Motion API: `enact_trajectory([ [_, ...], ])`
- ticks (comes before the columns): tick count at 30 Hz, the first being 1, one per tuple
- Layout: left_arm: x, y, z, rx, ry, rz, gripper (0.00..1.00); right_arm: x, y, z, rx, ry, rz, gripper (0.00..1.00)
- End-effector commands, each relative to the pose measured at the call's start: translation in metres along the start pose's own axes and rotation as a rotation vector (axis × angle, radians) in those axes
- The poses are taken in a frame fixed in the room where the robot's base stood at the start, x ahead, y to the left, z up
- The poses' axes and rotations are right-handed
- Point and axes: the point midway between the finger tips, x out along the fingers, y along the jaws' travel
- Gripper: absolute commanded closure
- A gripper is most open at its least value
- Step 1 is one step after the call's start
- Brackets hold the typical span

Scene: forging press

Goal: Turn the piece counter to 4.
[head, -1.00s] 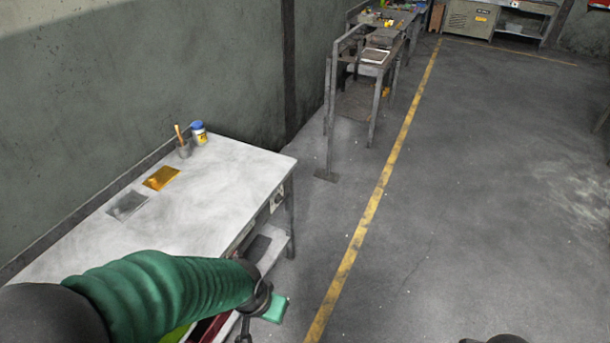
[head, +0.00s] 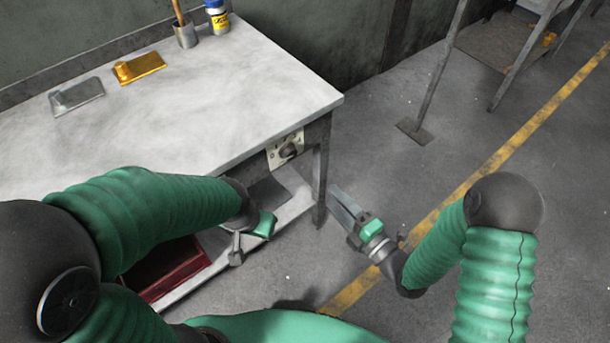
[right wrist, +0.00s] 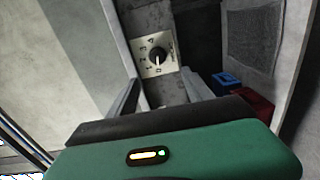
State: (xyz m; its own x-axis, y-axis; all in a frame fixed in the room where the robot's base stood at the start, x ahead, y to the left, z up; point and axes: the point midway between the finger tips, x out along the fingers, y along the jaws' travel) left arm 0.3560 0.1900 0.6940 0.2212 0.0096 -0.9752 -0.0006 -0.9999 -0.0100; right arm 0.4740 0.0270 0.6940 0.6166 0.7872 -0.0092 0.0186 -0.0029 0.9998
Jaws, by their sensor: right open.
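The piece counter is a pale square plate with a round black knob (head: 287,151), set on the front of the workbench near its right corner. In the right wrist view the knob (right wrist: 156,55) sits on its plate with small digits around it. The digits and the knob's pointing direction are too small to read surely. My right gripper (head: 344,200) is open and empty, to the right of and below the knob in the head view. In the right wrist view the plate lies beyond the open fingers (right wrist: 161,77), apart from them. My left gripper (head: 250,240) is in front of the bench; its fingers are unclear.
The white workbench top (head: 230,95) holds a gold plate (head: 139,67), a grey plate (head: 76,96), a cup (head: 185,35) and a blue-capped jar (head: 217,17). A dark red bin (head: 165,268) is on the lower shelf.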

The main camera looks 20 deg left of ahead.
Motion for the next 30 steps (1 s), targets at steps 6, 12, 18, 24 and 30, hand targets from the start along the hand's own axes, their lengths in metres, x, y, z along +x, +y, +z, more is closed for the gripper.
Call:
enact_trajectory([
  [6, 0.003, 0.000, 0.000, 0.000, 0.001, 0.000, 0.67, 0.034, 0.003, -0.003, -0.013, 0.008, 0.017, 0.41],
  [12, 0.012, 0.000, 0.003, -0.001, 0.001, 0.000, 0.67, 0.085, 0.002, 0.001, -0.007, 0.005, 0.019, 0.41],
  [18, 0.021, 0.000, 0.005, 0.000, 0.001, 0.000, 0.67, 0.134, 0.002, 0.001, -0.005, 0.004, 0.017, 0.41],
  [24, 0.025, 0.000, 0.006, 0.000, 0.001, 0.000, 0.67, 0.163, 0.004, 0.001, -0.006, 0.003, 0.015, 0.41],
  [30, 0.025, 0.000, 0.006, 0.000, 0.001, 0.000, 0.67, 0.168, 0.004, 0.001, -0.004, 0.002, 0.013, 0.41],
])
